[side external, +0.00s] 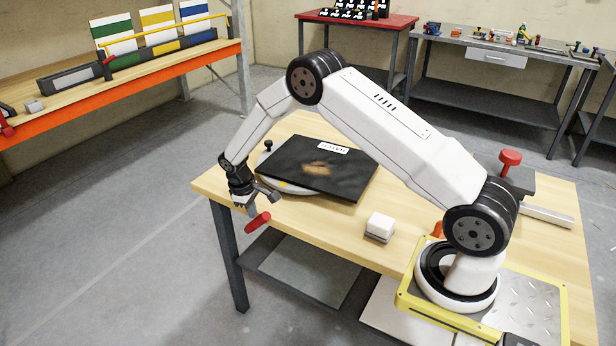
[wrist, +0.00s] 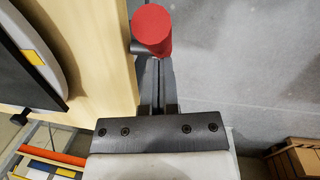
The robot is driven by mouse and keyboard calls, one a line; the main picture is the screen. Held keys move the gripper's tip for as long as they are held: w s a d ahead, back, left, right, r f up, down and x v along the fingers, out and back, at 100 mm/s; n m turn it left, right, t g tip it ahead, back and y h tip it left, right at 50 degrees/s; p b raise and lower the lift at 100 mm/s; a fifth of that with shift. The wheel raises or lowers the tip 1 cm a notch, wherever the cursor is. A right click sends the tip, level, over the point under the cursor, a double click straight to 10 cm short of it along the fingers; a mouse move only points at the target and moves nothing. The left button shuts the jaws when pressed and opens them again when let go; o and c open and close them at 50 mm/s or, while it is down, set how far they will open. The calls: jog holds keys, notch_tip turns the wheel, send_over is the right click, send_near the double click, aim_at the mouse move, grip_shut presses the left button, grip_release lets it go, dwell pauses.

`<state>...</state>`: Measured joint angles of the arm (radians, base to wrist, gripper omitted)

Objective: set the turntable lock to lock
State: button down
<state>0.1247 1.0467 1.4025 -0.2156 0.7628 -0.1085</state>
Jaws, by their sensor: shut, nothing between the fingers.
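A lever with a red cylindrical grip (side external: 257,222) sits at the table's near-left edge; I take it to be the turntable lock. In the wrist view, its red grip (wrist: 152,28) stands just beyond my fingertips, with a short grey piece running towards the table edge. The turntable is a pale round disc (side external: 270,183) with a yellow mark, under a tilted-looking black plate (side external: 300,165) with a white label. My gripper (side external: 248,205) is shut and empty beside the lever; its fingers also show in the wrist view (wrist: 158,75). Whether they touch the grip is unclear.
The wooden table (side external: 330,225) also holds a small white block (side external: 380,226) and a red knob (side external: 510,160) on a dark block near my base. A small black knob (side external: 268,145) stands behind the disc. Floor beyond the table's left edge is clear.

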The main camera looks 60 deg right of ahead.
aim_at(264, 217)
jog(key=shift+s+f+t, duration=0.15)
jog(key=shift+s+t, duration=0.3)
jog(key=shift+t, duration=0.05)
dwell(0.7)
jog(key=shift+s+f+t, duration=0.35)
jog(key=shift+s+t, duration=0.4)
jog(key=shift+t, duration=0.05)
jog(key=shift+s+f, duration=0.75)
jog(key=shift+s, duration=0.1)
notch_tip(264, 217, down, 7)
jog(key=s, duration=0.3)
jog(key=shift+r, duration=0.15)
jog(key=shift+a, duration=0.1)
